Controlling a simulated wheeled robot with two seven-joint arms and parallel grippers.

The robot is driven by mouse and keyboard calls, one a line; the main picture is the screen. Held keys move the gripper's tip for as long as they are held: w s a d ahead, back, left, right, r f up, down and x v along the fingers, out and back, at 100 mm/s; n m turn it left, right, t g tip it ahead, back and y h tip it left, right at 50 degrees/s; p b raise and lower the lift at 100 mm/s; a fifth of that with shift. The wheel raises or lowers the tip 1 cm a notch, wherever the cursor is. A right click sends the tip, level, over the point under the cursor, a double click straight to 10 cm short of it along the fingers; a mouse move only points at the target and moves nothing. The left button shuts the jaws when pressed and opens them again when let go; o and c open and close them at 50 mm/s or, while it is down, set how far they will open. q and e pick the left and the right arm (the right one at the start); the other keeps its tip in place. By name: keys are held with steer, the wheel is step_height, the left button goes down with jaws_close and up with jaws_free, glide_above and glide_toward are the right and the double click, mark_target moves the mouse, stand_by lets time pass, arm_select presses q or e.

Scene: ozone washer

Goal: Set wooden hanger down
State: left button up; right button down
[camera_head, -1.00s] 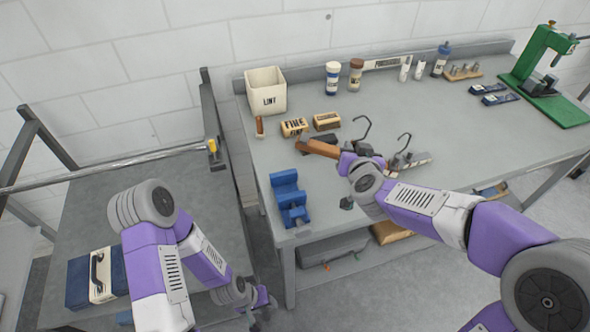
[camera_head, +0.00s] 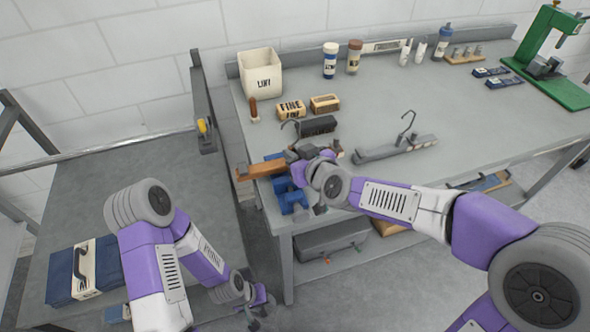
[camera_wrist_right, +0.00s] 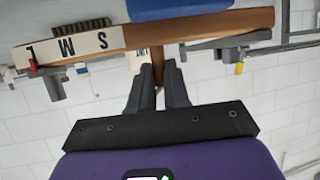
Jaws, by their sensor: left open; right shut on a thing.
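The wooden hanger (camera_head: 262,170) is brown with a dark wire hook. My right gripper (camera_head: 303,156) is shut on it near the bench's left front corner. In the right wrist view the hanger (camera_wrist_right: 200,30) spans the top, with a pale strip lettered S, M and L, beyond the fingers (camera_wrist_right: 158,82). Whether it touches anything below is hard to tell. My left gripper (camera_head: 260,302) is open and empty, low beside the bench's left front leg.
A grey hanger (camera_head: 395,149) with a hook lies on the bench (camera_head: 470,120). A lint bin (camera_head: 261,73), lettered blocks (camera_head: 291,109) and a dark block (camera_head: 318,124) stand behind. A metal rail (camera_head: 105,146) runs over the lower left table (camera_head: 150,165).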

steer(key=shift+f+b, duration=0.95)
steer(key=shift+f, duration=0.7)
steer(key=shift+f, duration=0.25)
steer(key=c, duration=1.1)
jaws_free()
steer(key=shift+r, duration=0.3)
steer(key=p+v, duration=0.1)
steer(key=v, duration=1.1)
